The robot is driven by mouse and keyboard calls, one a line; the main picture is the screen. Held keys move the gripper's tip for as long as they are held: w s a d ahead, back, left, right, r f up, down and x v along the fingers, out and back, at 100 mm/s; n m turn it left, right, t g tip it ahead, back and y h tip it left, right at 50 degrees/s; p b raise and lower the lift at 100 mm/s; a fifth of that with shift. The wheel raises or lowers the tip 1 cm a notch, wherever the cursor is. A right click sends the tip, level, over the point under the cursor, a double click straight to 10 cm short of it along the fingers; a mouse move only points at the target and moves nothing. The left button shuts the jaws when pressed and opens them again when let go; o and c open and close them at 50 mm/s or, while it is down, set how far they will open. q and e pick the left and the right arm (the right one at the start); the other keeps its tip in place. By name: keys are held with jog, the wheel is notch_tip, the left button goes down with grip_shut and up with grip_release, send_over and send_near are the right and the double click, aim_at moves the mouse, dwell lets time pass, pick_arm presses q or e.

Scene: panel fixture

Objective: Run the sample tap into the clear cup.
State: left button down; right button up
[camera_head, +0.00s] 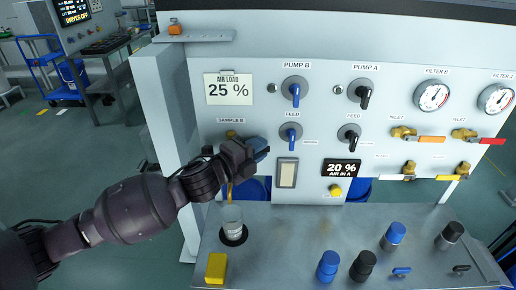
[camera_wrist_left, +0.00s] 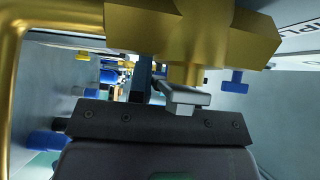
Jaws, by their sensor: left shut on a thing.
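The sample tap is brass, below the SAMPLE B label, and mostly hidden by my left gripper (camera_head: 252,153) in the head view. In the left wrist view its brass body (camera_wrist_left: 205,30) and a curved brass spout pipe (camera_wrist_left: 12,70) are close. A short grey lever (camera_wrist_left: 186,96) meets the dark gripper finger bar. My left gripper is shut on the tap lever. The clear cup (camera_head: 232,217) stands upright in a dark ring on the bench, beneath the brass spout; I cannot tell whether it holds liquid. My right gripper is not in view.
A yellow block (camera_head: 216,268) lies in front of the cup. Blue and black caps (camera_head: 328,266) stand on the bench to the right. The panel carries pump and feed knobs (camera_head: 294,92), gauges (camera_head: 433,96) and inlet valves. The bench middle is clear.

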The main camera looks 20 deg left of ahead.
pick_arm(q)
jog(key=shift+r+n+t+b, duration=0.2)
jog(key=shift+n+t+b, duration=0.2)
jog(key=shift+n+b, duration=0.2)
jog(key=shift+r+t, duration=0.2)
jog(key=shift+t, duration=0.1)
jog(key=shift+a+r+n+t+h, duration=0.1)
jog(key=shift+r+n+t+h, duration=0.2)
jog(key=shift+r+n, duration=0.3)
jog(key=shift+f, duration=0.1)
jog(key=c, duration=1)
grip_release()
jog(key=shift+c, duration=0.2)
jog(key=v, duration=1.1)
jog(key=shift+b, duration=0.35)
